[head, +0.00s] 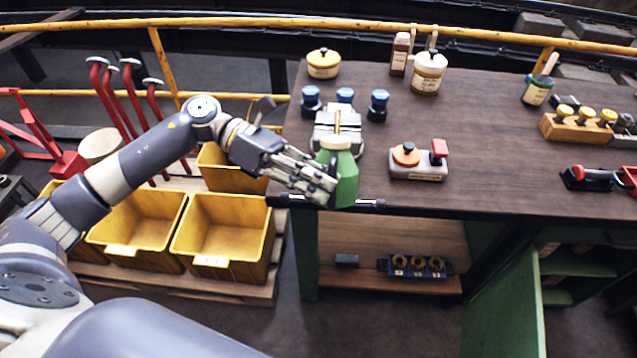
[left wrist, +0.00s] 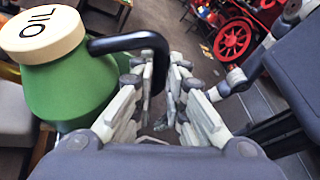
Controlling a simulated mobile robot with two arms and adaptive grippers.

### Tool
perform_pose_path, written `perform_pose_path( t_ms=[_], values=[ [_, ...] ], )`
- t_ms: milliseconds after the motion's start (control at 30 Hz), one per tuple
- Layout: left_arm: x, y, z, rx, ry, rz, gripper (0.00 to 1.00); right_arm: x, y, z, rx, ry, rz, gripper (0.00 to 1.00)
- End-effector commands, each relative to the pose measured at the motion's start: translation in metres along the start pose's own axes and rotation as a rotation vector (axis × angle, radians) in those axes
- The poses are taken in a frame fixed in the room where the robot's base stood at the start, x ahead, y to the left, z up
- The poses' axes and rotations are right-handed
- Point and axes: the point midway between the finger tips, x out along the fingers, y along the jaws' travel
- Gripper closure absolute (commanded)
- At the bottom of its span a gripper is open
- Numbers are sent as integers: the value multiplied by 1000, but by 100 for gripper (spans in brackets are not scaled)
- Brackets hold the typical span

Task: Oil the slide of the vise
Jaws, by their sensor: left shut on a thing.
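A green oil can (head: 347,178) with a cream lid is at the front edge of the dark workbench. In the left wrist view the same can (left wrist: 75,90) shows its lid marked OIL and a black handle. My left gripper (head: 325,186) is shut on the can's handle, with the can beside the fingers. The grey vise (head: 322,119) stands on the bench just behind the can, which hides its front part. The can's spout and any contact with the vise cannot be made out.
Blue-capped jars (head: 378,105) stand close behind and beside the vise. A grey block with orange and red knobs (head: 418,165) lies to its right. Yellow bins (head: 225,228) stand below left.

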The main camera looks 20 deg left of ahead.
Motion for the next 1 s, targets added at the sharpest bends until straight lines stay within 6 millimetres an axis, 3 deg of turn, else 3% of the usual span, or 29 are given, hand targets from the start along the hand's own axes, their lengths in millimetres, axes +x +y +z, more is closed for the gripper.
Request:
perform_pose_path(
  t_ms=[400, 767, 1000],
  values=[
    [-8, -13, 26, 21, 0, 6, 100, -8, 1, 0, 0, 0, 1, 81],
    [-6, -14, 22, 68, 11, 27, 100, 7, 1, 1, 0, 0, 1, 81],
    [-6, -16, 24, 75, 11, 30, 100, 6, 1, 1, 0, 0, 1, 81]
  ],
)
